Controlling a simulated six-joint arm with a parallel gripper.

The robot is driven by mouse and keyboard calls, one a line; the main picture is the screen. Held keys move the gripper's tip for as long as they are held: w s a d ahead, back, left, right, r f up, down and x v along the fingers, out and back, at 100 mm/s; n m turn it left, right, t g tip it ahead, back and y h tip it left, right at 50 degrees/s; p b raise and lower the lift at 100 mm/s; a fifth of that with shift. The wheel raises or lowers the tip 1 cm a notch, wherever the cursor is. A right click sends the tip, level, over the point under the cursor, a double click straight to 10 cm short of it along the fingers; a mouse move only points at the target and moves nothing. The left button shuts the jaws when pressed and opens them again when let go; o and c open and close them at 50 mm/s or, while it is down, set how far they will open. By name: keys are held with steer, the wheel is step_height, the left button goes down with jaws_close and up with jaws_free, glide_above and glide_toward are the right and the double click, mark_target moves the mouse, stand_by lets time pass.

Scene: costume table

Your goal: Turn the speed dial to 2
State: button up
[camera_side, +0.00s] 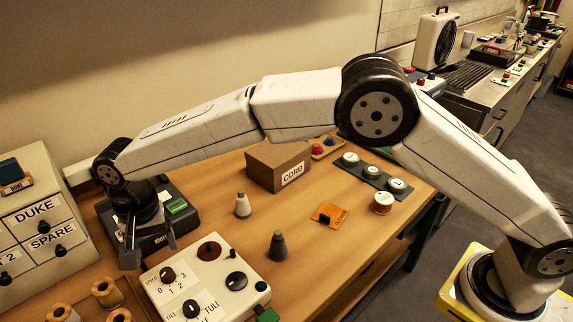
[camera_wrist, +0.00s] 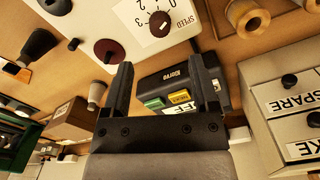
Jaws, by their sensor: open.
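The speed dial (camera_side: 168,275) is a small dark red knob at the upper left of a white control panel (camera_side: 222,304). Its label reads SPEED with 0, 1, 2 and 3 around it. In the wrist view the dial (camera_wrist: 160,24) shows upside down near the top. I cannot tell which number its pointer is on. My gripper (camera_side: 149,248) is open and empty, pointing down beyond the panel's upper left corner, beside the dial. In the wrist view the gripper (camera_wrist: 162,57) has the dial ahead of and between its fingertips, apart from them.
A larger red knob (camera_side: 209,251), a black knob (camera_side: 236,281) and a FILL dial (camera_side: 192,309) share the panel. A dark machine (camera_side: 183,223) with a green button stands behind my gripper. White drawers (camera_side: 40,200) and thread spools (camera_side: 107,292) are left. Two cones (camera_side: 278,246) stand right.

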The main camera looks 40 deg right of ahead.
mark_target(166, 272)
steer(key=shift+f, duration=3.95)
jaws_close()
